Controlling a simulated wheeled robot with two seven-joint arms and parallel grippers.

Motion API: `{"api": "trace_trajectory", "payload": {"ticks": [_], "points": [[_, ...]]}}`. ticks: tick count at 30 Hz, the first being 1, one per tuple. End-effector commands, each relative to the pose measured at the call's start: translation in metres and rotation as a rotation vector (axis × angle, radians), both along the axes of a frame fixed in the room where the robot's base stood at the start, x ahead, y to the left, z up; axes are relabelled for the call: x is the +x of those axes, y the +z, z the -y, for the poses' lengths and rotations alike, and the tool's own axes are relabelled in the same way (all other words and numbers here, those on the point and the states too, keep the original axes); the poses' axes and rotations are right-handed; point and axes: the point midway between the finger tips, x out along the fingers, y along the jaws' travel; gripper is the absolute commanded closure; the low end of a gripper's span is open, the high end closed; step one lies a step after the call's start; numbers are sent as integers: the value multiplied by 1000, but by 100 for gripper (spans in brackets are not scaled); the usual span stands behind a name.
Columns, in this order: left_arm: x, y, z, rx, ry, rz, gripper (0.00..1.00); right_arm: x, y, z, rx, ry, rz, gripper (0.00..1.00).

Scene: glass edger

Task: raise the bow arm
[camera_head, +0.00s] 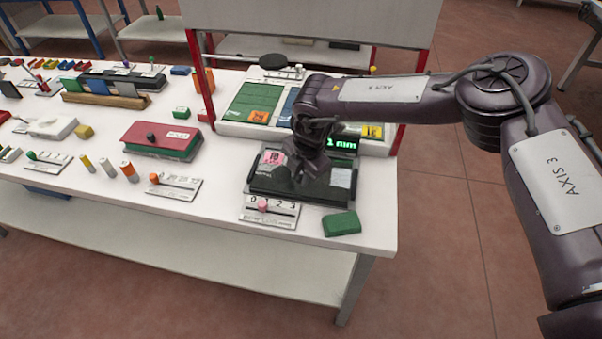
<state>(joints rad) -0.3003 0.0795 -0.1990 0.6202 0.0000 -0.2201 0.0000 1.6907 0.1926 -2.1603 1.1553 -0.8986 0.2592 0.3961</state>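My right gripper (312,155) is at the end of the dark arm that comes in from the right. It points down over a low black device (265,188) near the front right of the table, and its fingertips blend into the dark surface. I cannot tell whether they touch it or how far apart they are. The device carries a pink label and a pale label. A green lit display (342,144) reading about "2 mm" shows just behind it. I cannot make out a bow arm for certain; my gripper covers part of the device. My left gripper is out of view.
A slider plate with a pink knob (263,206) and a green block (342,223) lie at the front edge of the white table (225,215). A red and green box (160,139) stands to the left. A green panel (254,100) is behind. Several small items crowd the left side.

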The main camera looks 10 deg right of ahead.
Motion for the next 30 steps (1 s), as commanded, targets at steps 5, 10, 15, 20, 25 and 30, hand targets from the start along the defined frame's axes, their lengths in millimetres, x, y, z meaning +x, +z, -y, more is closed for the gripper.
{"api": "trace_trajectory", "payload": {"ticks": [5, 10, 15, 20, 25, 30], "points": [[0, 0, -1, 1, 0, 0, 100, 0, 0, 0, -1, 0, -1, 100], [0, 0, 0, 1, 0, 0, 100, 0, 1, 0, 0, -1, -1, 100], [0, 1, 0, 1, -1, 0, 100, 1, 6, 0, 1, -2, 1, 100], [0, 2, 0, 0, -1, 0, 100, 4, 13, 1, 0, -3, 4, 100], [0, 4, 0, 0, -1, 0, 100, 9, 27, 3, 1, -6, 8, 100], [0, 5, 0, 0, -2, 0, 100, 16, 44, 6, 0, -7, 11, 100]]}}
